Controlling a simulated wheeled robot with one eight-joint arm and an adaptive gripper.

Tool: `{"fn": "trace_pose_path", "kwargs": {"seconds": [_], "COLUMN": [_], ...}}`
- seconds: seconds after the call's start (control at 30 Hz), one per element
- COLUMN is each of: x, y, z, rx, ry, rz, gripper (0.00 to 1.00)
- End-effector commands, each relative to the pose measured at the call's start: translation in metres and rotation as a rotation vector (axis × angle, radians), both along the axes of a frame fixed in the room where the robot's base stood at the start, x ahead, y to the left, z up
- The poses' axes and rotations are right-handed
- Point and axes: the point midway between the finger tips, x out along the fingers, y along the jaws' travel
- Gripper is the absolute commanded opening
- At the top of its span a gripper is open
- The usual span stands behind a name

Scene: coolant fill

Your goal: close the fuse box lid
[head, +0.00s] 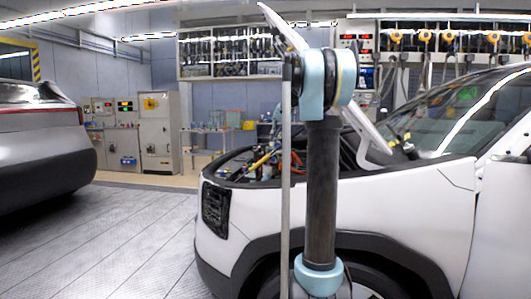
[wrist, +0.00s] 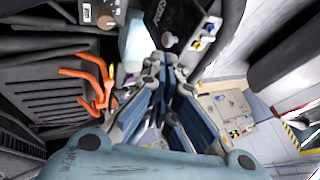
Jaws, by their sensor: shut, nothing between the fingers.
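In the wrist view my gripper (wrist: 163,62) is shut, with its fingertips together and nothing seen between them. Just beyond the fingertips is a black panel with white lettering (wrist: 172,18), which looks like the fuse box lid. To its right, small blue, yellow and white parts that look like fuses (wrist: 207,32) are exposed, so the lid appears open. I cannot tell whether the fingertips touch the lid. The hinge is not clear. In the head view my arm hides most of this area, and neither gripper nor lid can be made out clearly.
Orange cables (wrist: 95,78) lie left of my gripper in the wrist view, beside a dark ribbed cover (wrist: 45,95). A pale block (wrist: 133,45) stands close to the fingertips. In the head view the white car (head: 400,200) has an open engine bay; floor (head: 130,240) is clear at left.

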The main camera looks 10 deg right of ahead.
Motion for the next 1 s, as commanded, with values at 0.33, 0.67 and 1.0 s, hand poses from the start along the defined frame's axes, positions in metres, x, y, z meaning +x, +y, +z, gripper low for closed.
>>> {"fn": "trace_pose_path", "kwargs": {"seconds": [0.33,0.67,1.0], "x": [0.013,0.039,0.05], "y": [-0.004,0.011,0.016], "z": [-0.02,-0.062,-0.08], "rx": [0.005,0.004,0.004], "ry": [0.003,0.002,0.002], "rz": [-0.002,-0.003,-0.005], "gripper": [0.0,0.0,0.0]}}
